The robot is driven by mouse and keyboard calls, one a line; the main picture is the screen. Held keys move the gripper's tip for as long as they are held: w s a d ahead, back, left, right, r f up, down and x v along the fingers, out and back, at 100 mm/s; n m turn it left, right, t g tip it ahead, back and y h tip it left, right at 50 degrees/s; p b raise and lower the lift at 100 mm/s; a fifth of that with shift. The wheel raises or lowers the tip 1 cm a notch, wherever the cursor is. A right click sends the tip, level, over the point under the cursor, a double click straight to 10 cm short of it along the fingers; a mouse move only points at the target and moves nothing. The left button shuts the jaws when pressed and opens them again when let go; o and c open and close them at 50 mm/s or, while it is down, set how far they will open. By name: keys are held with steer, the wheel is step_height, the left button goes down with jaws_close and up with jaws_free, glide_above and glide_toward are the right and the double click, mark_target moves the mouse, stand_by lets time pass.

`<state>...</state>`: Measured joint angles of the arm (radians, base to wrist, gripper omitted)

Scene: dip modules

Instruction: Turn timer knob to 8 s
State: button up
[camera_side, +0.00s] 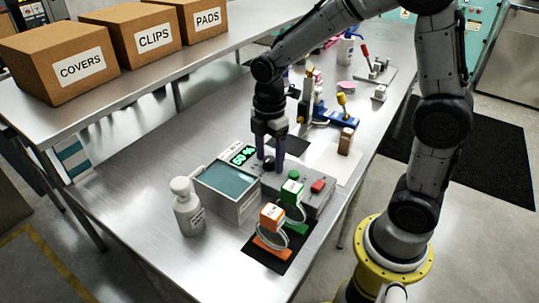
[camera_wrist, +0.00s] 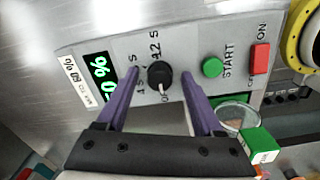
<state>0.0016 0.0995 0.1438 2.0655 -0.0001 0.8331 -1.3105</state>
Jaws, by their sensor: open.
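The timer knob (camera_wrist: 158,75) is a round black dial on the grey control panel (camera_wrist: 205,42) in the wrist view. Its white pointer is towards the bottom of the picture, at a partly hidden mark. A "12 S" label is above the knob, and "4 S" and another "S" mark, its number hard to read, are to its left. My gripper (camera_wrist: 160,72) is open, with one purple finger on each side of the knob and gaps between.
A green START button (camera_wrist: 212,67) and a red button (camera_wrist: 260,58) are right of the knob. A green display (camera_wrist: 100,74) is left.

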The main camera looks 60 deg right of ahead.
jaws_close()
stand_by(0.4)
steer(key=m, duration=0.5)
steer(key=shift+r+m, duration=0.1)
steer(key=shift+m, duration=0.3)
steer(key=m, duration=1.2)
steer(key=shift+m, duration=0.3)
steer(key=m, duration=0.5)
steer(key=shift+m, duration=0.3)
